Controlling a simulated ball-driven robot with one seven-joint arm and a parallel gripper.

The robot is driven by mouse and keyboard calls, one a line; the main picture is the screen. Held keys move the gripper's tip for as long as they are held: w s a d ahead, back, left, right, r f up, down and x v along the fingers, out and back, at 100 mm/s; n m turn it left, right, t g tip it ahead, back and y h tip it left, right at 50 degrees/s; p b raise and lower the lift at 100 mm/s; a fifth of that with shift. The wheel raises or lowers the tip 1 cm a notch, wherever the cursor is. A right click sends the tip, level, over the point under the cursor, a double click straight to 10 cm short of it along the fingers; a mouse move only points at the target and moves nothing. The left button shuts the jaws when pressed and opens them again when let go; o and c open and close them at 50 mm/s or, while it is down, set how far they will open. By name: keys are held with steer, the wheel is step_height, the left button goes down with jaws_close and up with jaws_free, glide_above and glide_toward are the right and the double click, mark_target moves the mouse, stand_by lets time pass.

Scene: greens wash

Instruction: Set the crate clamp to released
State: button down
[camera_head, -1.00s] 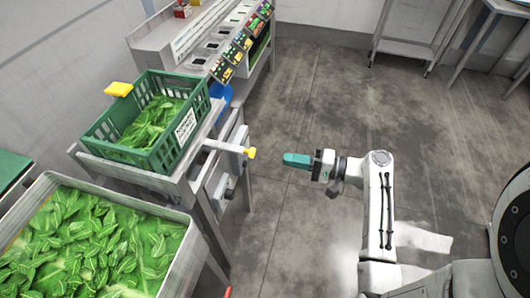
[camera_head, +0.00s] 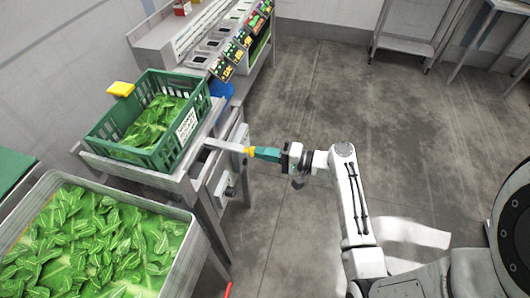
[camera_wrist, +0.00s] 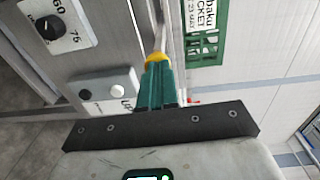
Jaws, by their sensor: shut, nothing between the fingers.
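The green crate (camera_head: 186,142) of leafy greens sits on a metal stand. A grey lever bar (camera_head: 224,145) with a yellow tip (camera_head: 249,150) sticks out to the right from beside the crate. A yellow block (camera_head: 121,89) is at the crate's far left edge. My gripper (camera_head: 258,152) has teal fingers, which are shut and empty, with their ends right at the yellow tip. In the wrist view the fingers (camera_wrist: 158,82) point at the yellow tip (camera_wrist: 157,58) and seem to touch it; exact contact is unclear.
A tray of loose leaves (camera_head: 187,256) stands at the front left. Below the lever is a panel with a dial (camera_wrist: 50,27) and a small switch box (camera_wrist: 108,92). A counter (camera_head: 160,42) with several small bins stands behind.

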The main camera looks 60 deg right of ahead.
mark_target(247, 149)
steer(key=b+x, duration=0.1)
steer(key=x, duration=0.3)
steer(key=shift+w+a, duration=0.15)
steer(key=shift+w, duration=0.05)
steer(key=shift+w+a+r, duration=0.15)
steer(key=shift+w+r, duration=0.05)
steer(key=shift+w, duration=0.25)
